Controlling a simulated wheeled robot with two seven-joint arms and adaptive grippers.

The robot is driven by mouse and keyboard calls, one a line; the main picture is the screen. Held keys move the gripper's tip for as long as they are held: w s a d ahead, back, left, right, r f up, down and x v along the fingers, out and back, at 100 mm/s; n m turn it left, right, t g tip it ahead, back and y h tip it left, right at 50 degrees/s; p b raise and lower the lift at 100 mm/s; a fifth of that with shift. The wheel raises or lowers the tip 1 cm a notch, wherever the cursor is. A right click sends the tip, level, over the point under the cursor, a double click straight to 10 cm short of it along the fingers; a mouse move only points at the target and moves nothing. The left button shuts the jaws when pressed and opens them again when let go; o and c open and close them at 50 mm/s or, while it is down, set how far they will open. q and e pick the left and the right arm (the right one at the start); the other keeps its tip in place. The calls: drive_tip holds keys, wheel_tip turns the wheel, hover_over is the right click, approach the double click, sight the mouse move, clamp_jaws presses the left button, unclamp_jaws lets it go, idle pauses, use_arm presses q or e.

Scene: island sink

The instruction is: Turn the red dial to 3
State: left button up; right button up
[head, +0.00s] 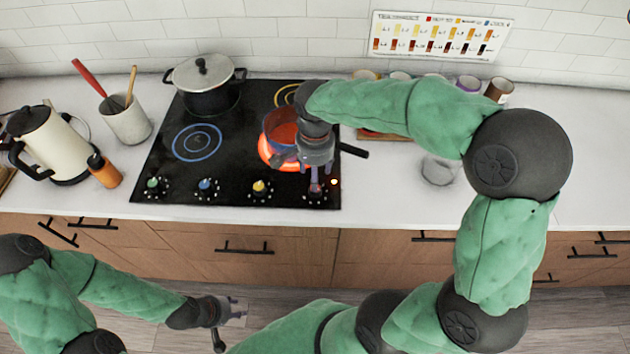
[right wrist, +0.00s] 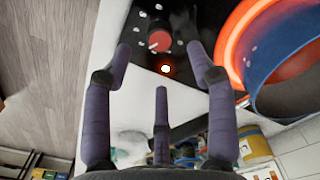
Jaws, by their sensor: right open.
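The red dial (head: 315,189) is the rightmost knob on the front edge of the black cooktop (head: 160,165). It also shows in the right wrist view (right wrist: 159,41), with a pale mark on its face; its setting is too small to read. My right gripper (head: 318,176) is above the dial, fingers pointing down. In the right wrist view its three purple fingers (right wrist: 159,62) are spread and empty, with the dial just beyond the tips. My left gripper (head: 234,308) hangs low in front of the cabinets, away from the cooktop; its finger opening is unclear.
A pan (head: 279,127) sits on a glowing red burner (head: 268,152), close beside my right gripper, its handle (head: 352,150) pointing right. Blue, green and yellow dials line the front edge. A black pot (head: 207,88) stands at the back left. A small red light (head: 334,182) glows near the dial.

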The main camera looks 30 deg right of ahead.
drive_tip(key=shift+r, duration=2.7)
